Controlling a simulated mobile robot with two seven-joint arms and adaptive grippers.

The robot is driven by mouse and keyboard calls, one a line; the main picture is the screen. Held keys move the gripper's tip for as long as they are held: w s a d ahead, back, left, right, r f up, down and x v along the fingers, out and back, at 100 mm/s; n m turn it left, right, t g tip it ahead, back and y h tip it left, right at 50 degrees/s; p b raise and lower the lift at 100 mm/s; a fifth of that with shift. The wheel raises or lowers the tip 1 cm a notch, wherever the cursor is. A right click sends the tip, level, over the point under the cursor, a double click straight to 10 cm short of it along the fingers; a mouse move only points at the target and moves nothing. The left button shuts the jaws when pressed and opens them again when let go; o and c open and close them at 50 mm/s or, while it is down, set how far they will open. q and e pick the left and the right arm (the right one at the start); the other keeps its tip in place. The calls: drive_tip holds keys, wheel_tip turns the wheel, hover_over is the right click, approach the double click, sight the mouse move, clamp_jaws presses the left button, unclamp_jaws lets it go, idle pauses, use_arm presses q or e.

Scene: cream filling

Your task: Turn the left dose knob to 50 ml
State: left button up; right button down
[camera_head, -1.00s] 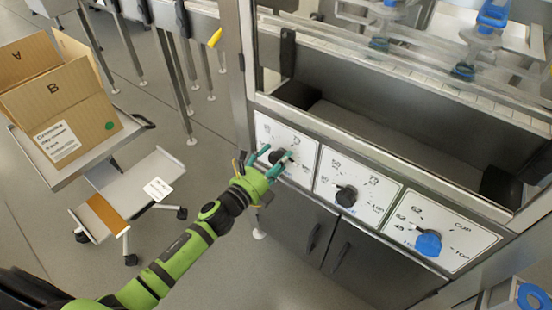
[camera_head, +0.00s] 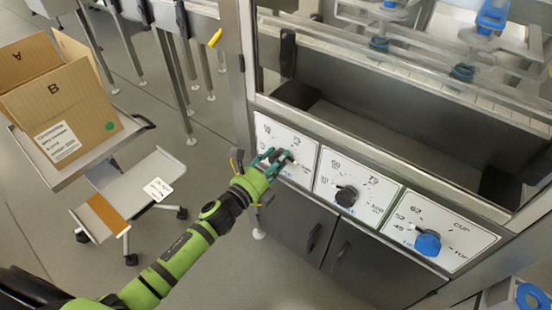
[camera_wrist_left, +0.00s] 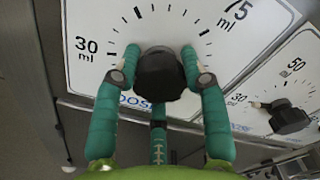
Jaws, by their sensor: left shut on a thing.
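The left dose knob (camera_head: 285,156) is black and sits on the leftmost white dial plate (camera_head: 302,179) on the machine front. The dial there reads 30 ml on the left and 75 ml on the upper right, with tick marks between. The 50 label is not visible on this dial, and I cannot tell where the knob points.
A middle dial with a black knob (camera_head: 346,196) and a right dial with a blue knob (camera_head: 428,243) sit beside it. Dark cabinet doors (camera_head: 313,238) are below. Open floor (camera_head: 215,275) lies in front.

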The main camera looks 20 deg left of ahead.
use_arm(q)
drive_tip(key=n, duration=0.2)
drive_tip(key=shift+r+n+p, duration=0.2)
drive_tip(key=shift+n+p, duration=0.1)
drive_tip(key=shift+p, duration=0.1)
drive_tip(key=n+p, duration=0.2)
drive_tip(key=n, duration=0.3)
drive_tip(key=shift+w, duration=0.1)
drive_tip(key=n+p, duration=0.1)
drive_tip(key=n, duration=0.3)
drive_tip(key=shift+n, duration=0.4)
drive_tip(key=n+p, duration=0.1)
drive_tip(key=n, duration=0.1)
drive_tip(key=shift+n, duration=0.4)
drive_tip(key=shift+n+p, duration=0.3)
drive_tip(key=shift+n, duration=0.6)
drive_tip(key=n+p, duration=0.1)
drive_tip(key=n, duration=0.2)
drive_tip(key=shift+n, duration=0.3)
drive_tip(key=shift+f+n, duration=0.1)
drive_tip(key=shift+n, duration=0.4)
drive_tip(key=n, duration=0.3)
drive_tip(key=shift+n+p, duration=0.3)
drive_tip(key=shift+n, duration=1.7)
use_arm(e)
drive_tip(key=s+r+g, duration=0.3)
drive_tip(key=s+r, duration=0.1)
drive_tip(key=s, duration=0.9)
drive_tip(key=shift+s+d+r, duration=0.15)
drive_tip(key=shift+d, duration=0.2)
